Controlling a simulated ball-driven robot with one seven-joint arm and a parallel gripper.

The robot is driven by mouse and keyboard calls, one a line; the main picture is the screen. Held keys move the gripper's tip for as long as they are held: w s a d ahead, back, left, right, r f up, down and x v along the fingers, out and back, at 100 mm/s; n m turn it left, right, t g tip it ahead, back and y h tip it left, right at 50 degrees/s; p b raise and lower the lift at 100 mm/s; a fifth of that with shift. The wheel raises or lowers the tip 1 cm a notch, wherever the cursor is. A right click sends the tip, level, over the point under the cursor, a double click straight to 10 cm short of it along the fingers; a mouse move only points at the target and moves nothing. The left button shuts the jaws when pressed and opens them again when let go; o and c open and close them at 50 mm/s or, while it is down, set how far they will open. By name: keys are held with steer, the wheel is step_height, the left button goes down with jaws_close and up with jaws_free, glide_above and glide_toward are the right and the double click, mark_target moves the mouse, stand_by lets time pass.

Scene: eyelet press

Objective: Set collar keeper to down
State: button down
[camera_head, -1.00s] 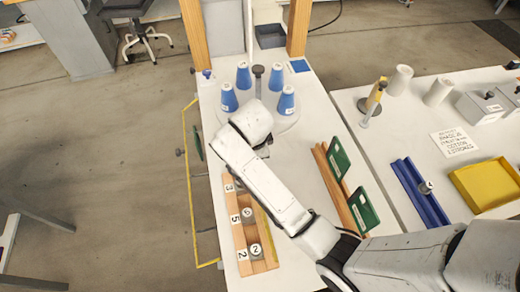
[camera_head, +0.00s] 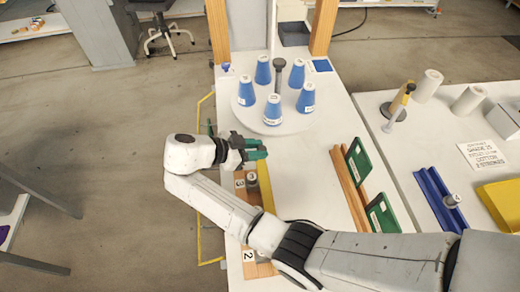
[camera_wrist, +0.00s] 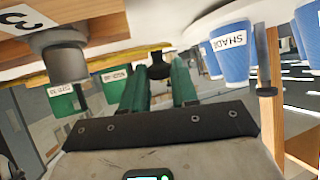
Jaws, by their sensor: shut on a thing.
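My gripper (camera_head: 266,148) has green fingers and reaches sideways over the white table, in front of the turntable and just beyond the wooden weight rack. In the wrist view, the green fingers (camera_wrist: 160,82) stand slightly apart around a small dark piece (camera_wrist: 160,66) at their tips. I cannot tell whether this piece is the collar keeper; I cannot make out a labelled keeper in either view. A dark post with a round top (camera_head: 279,78) stands upright in the middle of the turntable, apart from my gripper.
Several blue cups (camera_head: 273,112) stand on the turntable (camera_head: 243,118). A wooden rack (camera_head: 260,271) with numbered grey weights (camera_head: 252,181) lies under my arm. Green boards (camera_head: 358,160) stand in wooden rails (camera_head: 345,190) to the right. The tabletop between turntable and rails is clear.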

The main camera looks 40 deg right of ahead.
steer(key=shift+w+a+f+n+g+h, duration=0.15)
steer(key=shift+a+f+g+h, duration=0.15)
steer(key=shift+h, duration=0.4)
steer(key=shift+w+a+f+n+g+h, duration=0.2)
steer(key=shift+g+h, duration=0.1)
steer(key=shift+h, duration=0.4)
steer(key=c, duration=0.9)
jaws_free()
steer(key=shift+o, duration=0.2)
steer(key=b+v, duration=0.1)
steer(key=v, duration=0.9)
steer(key=shift+w+a, duration=0.15)
steer(key=shift+a, duration=0.25)
steer(key=shift+f, duration=0.1)
